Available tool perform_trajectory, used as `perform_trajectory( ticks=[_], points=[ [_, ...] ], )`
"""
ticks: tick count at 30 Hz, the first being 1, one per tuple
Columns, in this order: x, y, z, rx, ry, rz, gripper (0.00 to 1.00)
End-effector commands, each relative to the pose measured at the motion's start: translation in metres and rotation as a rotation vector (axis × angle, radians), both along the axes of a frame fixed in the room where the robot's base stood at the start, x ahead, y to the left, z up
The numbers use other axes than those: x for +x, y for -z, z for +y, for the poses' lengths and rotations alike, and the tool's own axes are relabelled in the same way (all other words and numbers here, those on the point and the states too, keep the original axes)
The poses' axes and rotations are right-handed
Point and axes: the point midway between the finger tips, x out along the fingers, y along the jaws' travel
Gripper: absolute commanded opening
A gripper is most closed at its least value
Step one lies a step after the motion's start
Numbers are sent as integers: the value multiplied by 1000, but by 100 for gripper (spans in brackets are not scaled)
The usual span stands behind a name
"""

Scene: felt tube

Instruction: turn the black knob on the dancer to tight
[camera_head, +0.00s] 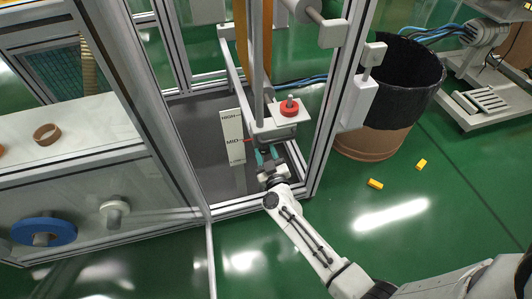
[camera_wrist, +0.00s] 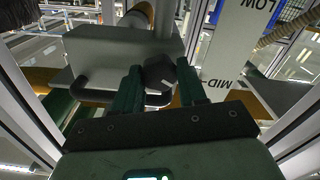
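The dancer is a grey block (camera_head: 280,131) on an upright rod inside the metal frame. A black knob (camera_wrist: 158,72) sits on the dancer's near side. In the head view my gripper (camera_head: 267,154) is at the dancer's underside, its greenish fingertips apart around a dark part. In the wrist view my gripper (camera_wrist: 158,88) has one finger on each side of the knob, with little or no gap. I cannot tell whether the fingers press on it. A white scale (camera_head: 232,137) marked HIGH and MID stands left of the dancer; a red pointer is beside MID.
Frame posts (camera_head: 325,120) stand close right of my gripper. A black-lined drum (camera_head: 395,90) is at the right, with yellow pieces (camera_head: 375,184) on the green floor.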

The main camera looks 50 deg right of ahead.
Motion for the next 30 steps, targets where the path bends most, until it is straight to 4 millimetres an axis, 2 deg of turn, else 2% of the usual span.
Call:
perform_trajectory(
  ticks=[2, 9, 20, 30],
  points=[
    [0, 0, 0, 0, 0, 0, 33],
    [0, 0, 0, 0, 0, 0, 10],
    [0, -1, 0, 52, -1, -34, 9],
    [0, -2, 0, 256, -1, -174, 9]
  ],
)
